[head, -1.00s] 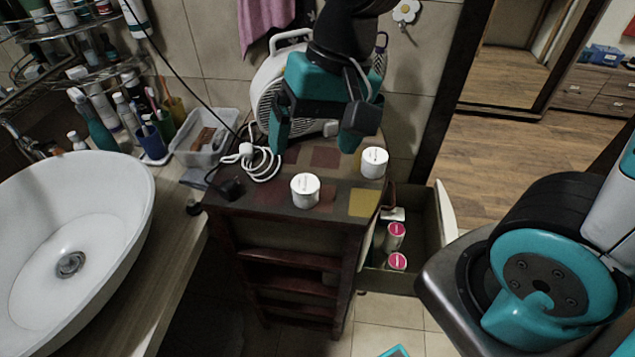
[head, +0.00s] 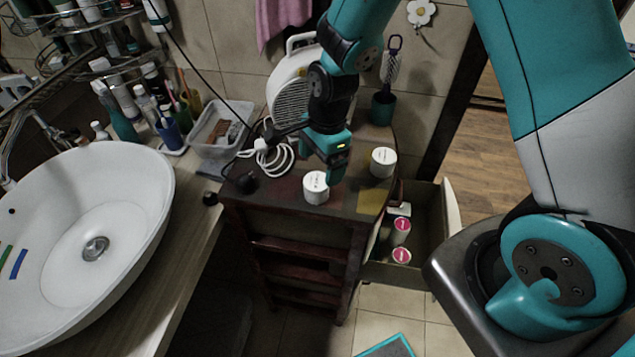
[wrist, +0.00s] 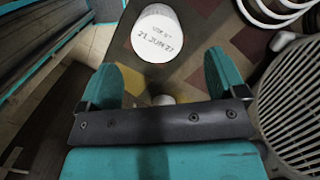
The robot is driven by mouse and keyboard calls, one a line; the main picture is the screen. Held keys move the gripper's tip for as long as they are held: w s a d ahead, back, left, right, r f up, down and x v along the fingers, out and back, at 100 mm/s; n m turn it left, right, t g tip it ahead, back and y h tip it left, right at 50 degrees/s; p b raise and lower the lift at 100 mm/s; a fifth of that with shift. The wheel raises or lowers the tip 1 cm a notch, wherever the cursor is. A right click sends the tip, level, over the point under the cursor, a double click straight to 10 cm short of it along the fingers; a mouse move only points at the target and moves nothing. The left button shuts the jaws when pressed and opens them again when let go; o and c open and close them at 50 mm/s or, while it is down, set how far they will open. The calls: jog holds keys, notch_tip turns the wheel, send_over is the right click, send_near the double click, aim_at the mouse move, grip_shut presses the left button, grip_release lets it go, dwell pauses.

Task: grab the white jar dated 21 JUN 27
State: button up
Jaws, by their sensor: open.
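The white jar marked 21 JUN 27 (wrist: 157,33) stands upright just beyond my open fingertips in the wrist view, its lid text readable. From the fan and cable around it, it appears to be the left white jar (head: 316,187) on the cabinet top in the head view. My gripper (head: 322,162) is above and just behind that jar, pointing down. In the wrist view my gripper (wrist: 166,75) has its fingers spread with nothing between them. A second white jar (head: 383,162) stands to the right; its lid text is too small to read.
A white fan (head: 290,98) stands behind my gripper, with a coiled white cable (head: 272,158) at the left. An open drawer (head: 430,225) holds pink-lidded jars (head: 401,231). The sink (head: 130,215) is left.

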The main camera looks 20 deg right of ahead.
aim_at(318, 181)
jog(key=shift+s+a+f+p, duration=0.15)
jog(key=shift+f+p, duration=0.35)
jog(key=shift+f, duration=0.7)
jog(key=shift+a+f+p, duration=0.2)
jog(key=shift+f+p, duration=0.25)
jog(key=shift+f, duration=0.8)
jog(key=shift+s+a+f+p, duration=0.15)
jog(key=shift+f+p, duration=0.35)
jog(key=shift+f, duration=0.7)
jog(key=shift+c, duration=0.2)
jog(key=c, duration=1)
